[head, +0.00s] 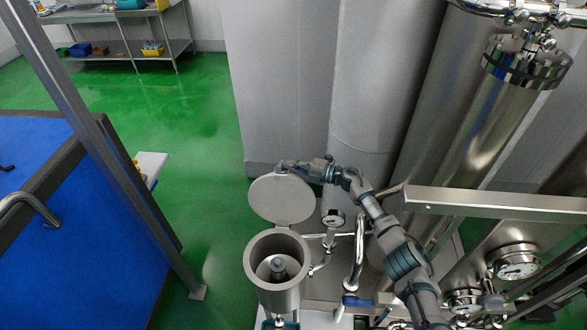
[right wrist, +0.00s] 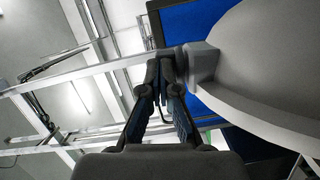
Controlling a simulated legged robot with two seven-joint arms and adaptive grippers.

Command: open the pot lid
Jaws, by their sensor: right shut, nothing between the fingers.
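The pot (head: 254,262) is a steel cylinder low in the middle of the head view. Its mouth is uncovered and a grey post shows inside. Its round lid (head: 283,200) stands raised at the far rim, tilted up off the mouth. My right gripper (head: 290,166) is at the lid's upper edge, its arm coming from the lower right. In the right wrist view my right gripper's fingers (right wrist: 167,62) are shut with nothing between them, close beside the block-shaped handle (right wrist: 203,62) on the lid (right wrist: 265,65). I cannot tell whether they touch. My left gripper is not in view.
Tall steel tanks and pipes with gauges (head: 515,262) crowd the right side. A steel beam (head: 495,203) crosses there. A blue panel (head: 60,230) with a slanted frame post stands left. Green floor (head: 200,150) is open between. A shelf (head: 120,50) stands far back.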

